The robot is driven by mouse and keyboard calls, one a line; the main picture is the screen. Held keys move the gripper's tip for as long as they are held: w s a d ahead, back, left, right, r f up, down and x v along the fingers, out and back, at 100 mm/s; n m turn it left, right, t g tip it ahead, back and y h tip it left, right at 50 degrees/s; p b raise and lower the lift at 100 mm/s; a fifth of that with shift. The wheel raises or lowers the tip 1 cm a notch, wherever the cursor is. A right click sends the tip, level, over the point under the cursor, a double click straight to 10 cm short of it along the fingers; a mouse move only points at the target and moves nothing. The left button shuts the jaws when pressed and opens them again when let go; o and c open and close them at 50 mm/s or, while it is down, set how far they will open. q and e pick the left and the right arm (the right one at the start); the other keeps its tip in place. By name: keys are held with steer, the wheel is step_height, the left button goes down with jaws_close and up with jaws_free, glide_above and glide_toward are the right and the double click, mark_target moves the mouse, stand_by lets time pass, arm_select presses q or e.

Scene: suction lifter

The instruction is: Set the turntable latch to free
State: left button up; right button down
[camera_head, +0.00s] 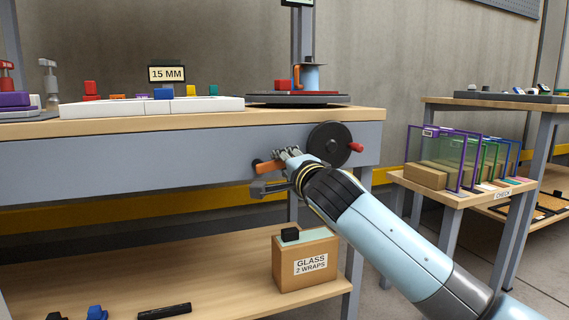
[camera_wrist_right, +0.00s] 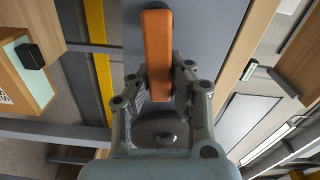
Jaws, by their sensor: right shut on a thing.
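The turntable (camera_head: 330,99) is a dark round plate on top of the workbench at its right end. Below it, on the bench's grey front panel, is an orange latch lever (camera_head: 267,167), lying roughly level in the head view. My right gripper (camera_head: 281,166) is at the panel with its fingers shut on the lever. In the right wrist view the orange lever (camera_wrist_right: 157,45) runs up from between the fingers of the right gripper (camera_wrist_right: 161,82). The fingers partly hide the lever. No latch marking can be read. My left gripper is not in view.
A black handwheel (camera_head: 329,137) with a red knob (camera_head: 356,147) is just right of my right gripper. A blue mug-like part (camera_head: 310,76) stands on the turntable. A cardboard "GLASS 2 WRAPS" box (camera_head: 303,279) is on the shelf below. A side rack of framed panes (camera_head: 440,160) stands right.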

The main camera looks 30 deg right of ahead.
steer(key=shift+f, duration=0.2)
steer(key=c, duration=1.2)
jaws_free()
steer(key=shift+r, duration=0.15)
steer(key=shift+o, duration=0.2)
steer(key=v, duration=1.2)
